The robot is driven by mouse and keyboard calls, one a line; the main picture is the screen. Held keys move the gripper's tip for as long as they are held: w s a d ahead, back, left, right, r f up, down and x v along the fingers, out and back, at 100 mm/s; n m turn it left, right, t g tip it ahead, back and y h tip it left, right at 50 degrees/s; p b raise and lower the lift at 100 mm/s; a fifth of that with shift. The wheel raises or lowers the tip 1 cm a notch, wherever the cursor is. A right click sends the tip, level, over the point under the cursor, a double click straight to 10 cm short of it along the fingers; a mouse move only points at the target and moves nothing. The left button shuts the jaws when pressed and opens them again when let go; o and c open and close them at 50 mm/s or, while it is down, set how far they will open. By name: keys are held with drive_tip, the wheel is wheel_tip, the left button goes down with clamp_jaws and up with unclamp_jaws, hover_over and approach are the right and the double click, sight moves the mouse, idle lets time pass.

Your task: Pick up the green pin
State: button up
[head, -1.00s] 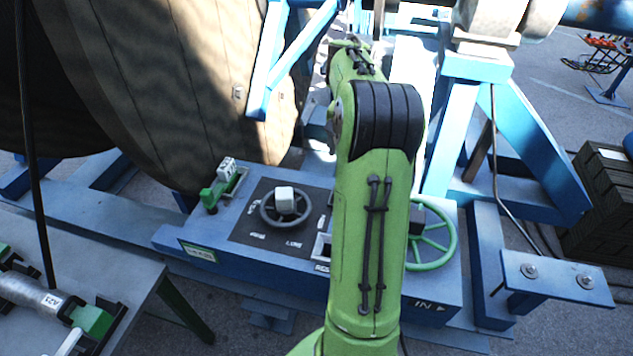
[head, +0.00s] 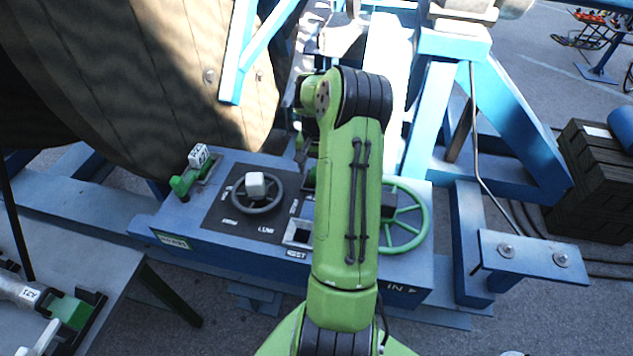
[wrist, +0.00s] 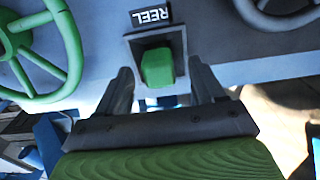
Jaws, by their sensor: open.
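The green pin (wrist: 158,68) shows in the wrist view as a rounded green block standing in a dark square socket beside a "REEL" label. My gripper (wrist: 160,73) is open. Its two dark fingers point towards the socket, one to each side of the pin, with a visible gap on both sides. I cannot tell how deep the fingertips are along the pin. In the head view my green arm covers most of the gripper and the pin's place on the blue control box (head: 180,225).
A green handwheel (head: 424,222) and a grey handwheel (head: 238,192) flank the pin's area. A square opening marked REST (head: 298,235) sits nearer the front. A green clamp (head: 183,183) is at the box's left. The wooden reel (head: 150,85) and blue frame (head: 440,110) stand close behind.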

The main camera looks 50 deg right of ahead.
drive_tip(key=shift+f, duration=0.75)
drive_tip(key=shift+d+f, duration=0.2)
drive_tip(key=shift+f, duration=0.2)
drive_tip(key=shift+a, duration=0.15)
drive_tip(key=c, duration=0.4)
clamp_jaws()
drive_tip(key=shift+r, duration=0.1)
